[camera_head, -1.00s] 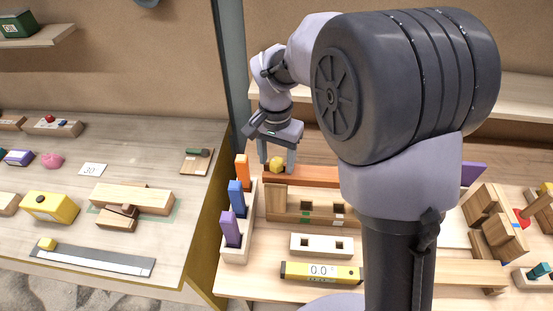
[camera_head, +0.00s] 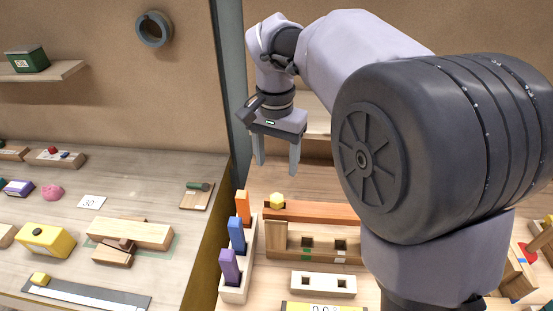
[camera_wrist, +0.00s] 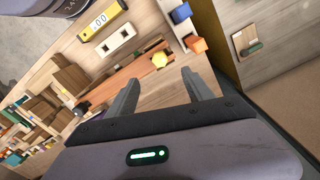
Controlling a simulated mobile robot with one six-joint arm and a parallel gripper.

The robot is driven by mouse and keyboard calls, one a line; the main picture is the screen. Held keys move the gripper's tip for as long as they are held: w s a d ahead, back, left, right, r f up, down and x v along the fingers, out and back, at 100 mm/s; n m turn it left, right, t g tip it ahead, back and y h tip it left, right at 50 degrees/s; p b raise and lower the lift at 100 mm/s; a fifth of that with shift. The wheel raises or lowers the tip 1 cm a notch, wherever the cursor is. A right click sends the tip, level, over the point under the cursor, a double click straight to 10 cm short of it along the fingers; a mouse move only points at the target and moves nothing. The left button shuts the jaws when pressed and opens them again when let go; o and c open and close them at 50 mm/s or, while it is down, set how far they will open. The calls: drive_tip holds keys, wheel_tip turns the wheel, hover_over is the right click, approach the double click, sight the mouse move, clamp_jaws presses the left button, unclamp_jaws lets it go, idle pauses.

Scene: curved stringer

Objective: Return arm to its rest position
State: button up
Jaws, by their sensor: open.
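My gripper (camera_head: 275,168) is open and empty. In the head view it hangs above the back left of the right-hand bench, with its two fingers pointing down. It is clear of the yellow knob-like piece (camera_head: 277,200), which sits on the left end of a reddish-brown wooden strip (camera_head: 325,211). The wrist view shows the two open fingers (camera_wrist: 157,92) with nothing between them. The yellow piece (camera_wrist: 160,60) and the strip lie beyond the fingertips there. My arm covers much of the bench's right side in the head view.
A white rack (camera_head: 236,293) holds orange, blue and purple pieces. A wooden block with square holes (camera_head: 310,240) and a pale two-hole block (camera_head: 323,284) stand nearby. A grey post (camera_head: 231,90) is close to my gripper's left. A shelf (camera_head: 318,118) is behind it.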

drive_tip(key=s+d+f+t+b, duration=0.1)
drive_tip(key=s+f+t+b, duration=0.1)
drive_tip(key=s, duration=0.5)
drive_tip(key=s+d+f+n+t+y+b, duration=0.1)
drive_tip(key=s+d+f+t+b, duration=0.1)
drive_tip(key=s+f+b, duration=0.2)
drive_tip(key=s+d+f+t+y+b, duration=0.1)
drive_tip(key=s+d+f+b, duration=0.1)
drive_tip(key=s, duration=0.9)
drive_tip(key=shift+d+f+n+t+b, duration=0.3)
drive_tip(key=shift+f+t+b, duration=0.15)
drive_tip(key=shift+b, duration=0.35)
drive_tip(key=shift+w, duration=0.1)
